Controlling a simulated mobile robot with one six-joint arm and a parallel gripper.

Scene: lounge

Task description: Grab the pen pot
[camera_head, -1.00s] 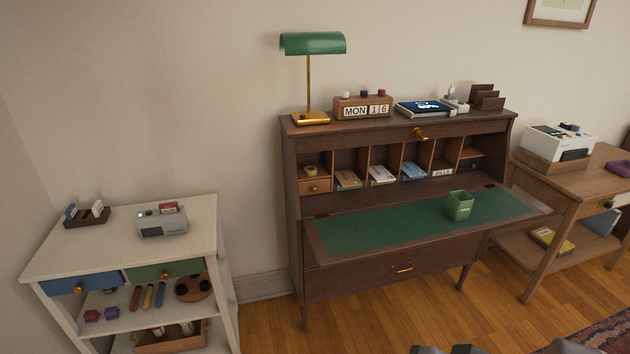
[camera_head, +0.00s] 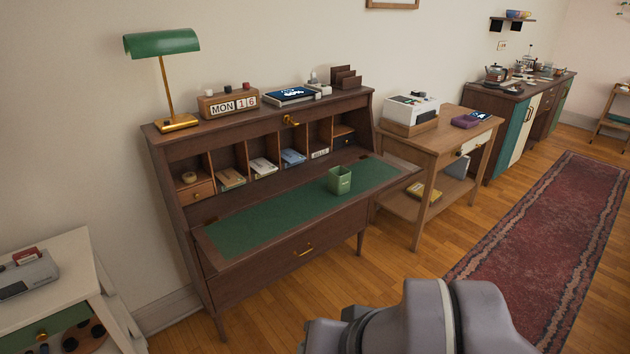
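A green pen pot (camera_head: 339,180) stands upright on the green writing surface of the dark wooden desk (camera_head: 276,250), toward the right end of its fold-down leaf. It looks empty, with a small pale label on its front. Part of my own arm, grey and rounded, fills the bottom of the view, well apart from the desk. My gripper's fingers are not visible.
A green lamp (camera_head: 163,44), a calendar block (camera_head: 229,104) and a tablet (camera_head: 290,95) stand on the desk top. A wooden side table (camera_head: 452,140) with a printer-like device (camera_head: 410,112) is at right. A white cart (camera_head: 62,265) is at left. The floor and red rug (camera_head: 545,240) are clear.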

